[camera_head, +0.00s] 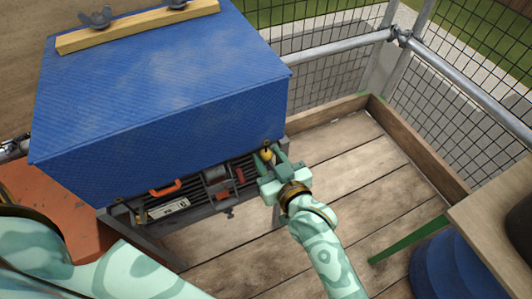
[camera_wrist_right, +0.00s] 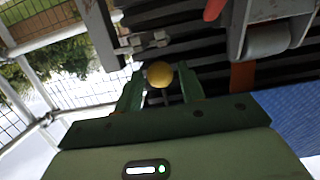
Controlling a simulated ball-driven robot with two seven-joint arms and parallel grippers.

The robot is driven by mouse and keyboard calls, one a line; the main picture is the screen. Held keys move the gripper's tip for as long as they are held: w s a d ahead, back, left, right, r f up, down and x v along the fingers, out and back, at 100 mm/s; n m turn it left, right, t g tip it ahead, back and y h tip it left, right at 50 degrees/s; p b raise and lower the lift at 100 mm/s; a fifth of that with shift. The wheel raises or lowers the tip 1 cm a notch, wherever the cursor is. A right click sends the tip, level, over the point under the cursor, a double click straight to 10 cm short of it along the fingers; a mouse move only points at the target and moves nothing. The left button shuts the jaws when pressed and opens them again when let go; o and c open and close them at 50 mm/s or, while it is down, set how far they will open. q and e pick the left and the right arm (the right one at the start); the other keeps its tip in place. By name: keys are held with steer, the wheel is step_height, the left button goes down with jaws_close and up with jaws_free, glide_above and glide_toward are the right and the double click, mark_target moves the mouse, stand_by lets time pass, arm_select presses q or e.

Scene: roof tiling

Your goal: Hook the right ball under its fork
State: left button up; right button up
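The right ball (camera_head: 266,154) is small and yellow, at the lower right corner of the blue-covered machine in the head view. In the right wrist view the ball (camera_wrist_right: 159,74) sits between my fingertips, with a thin grey stem below it. My right gripper (camera_head: 271,162) has a finger close on each side of the ball; its fingers (camera_wrist_right: 159,84) appear closed on it. A small grey metal bracket with prongs (camera_wrist_right: 132,44), which looks like the fork, is just beyond and left of the ball, apart from it. My left gripper is out of view; only my left arm shows.
A blue cover (camera_head: 170,80) lies over the machine, with a wooden batten (camera_head: 140,27) and wing nuts on top. An orange handle (camera_head: 165,188) and dark slats show below its edge. Wooden decking (camera_head: 345,150) is clear to the right, bounded by boards and a mesh railing.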

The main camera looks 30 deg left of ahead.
steer(key=c, duration=0.4)
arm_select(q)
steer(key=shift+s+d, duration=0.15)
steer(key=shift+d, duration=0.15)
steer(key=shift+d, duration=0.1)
arm_select(e)
steer(key=shift+s+d, duration=0.15)
steer(key=shift+d, duration=0.05)
steer(key=shift+s+d+p, duration=0.35)
steer(key=shift+d+p, duration=0.15)
steer(key=shift+p, duration=0.1)
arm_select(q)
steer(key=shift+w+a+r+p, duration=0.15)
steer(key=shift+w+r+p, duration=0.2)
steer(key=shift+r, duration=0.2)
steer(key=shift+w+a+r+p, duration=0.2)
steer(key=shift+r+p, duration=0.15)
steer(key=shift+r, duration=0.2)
arm_select(e)
steer(key=shift+s+d+f, duration=0.15)
steer(key=shift+s+d, duration=0.35)
steer(key=shift+d, duration=0.05)
steer(key=shift+s+d+f, duration=0.15)
steer(key=shift+s+d, duration=0.3)
steer(key=shift+d, duration=0.1)
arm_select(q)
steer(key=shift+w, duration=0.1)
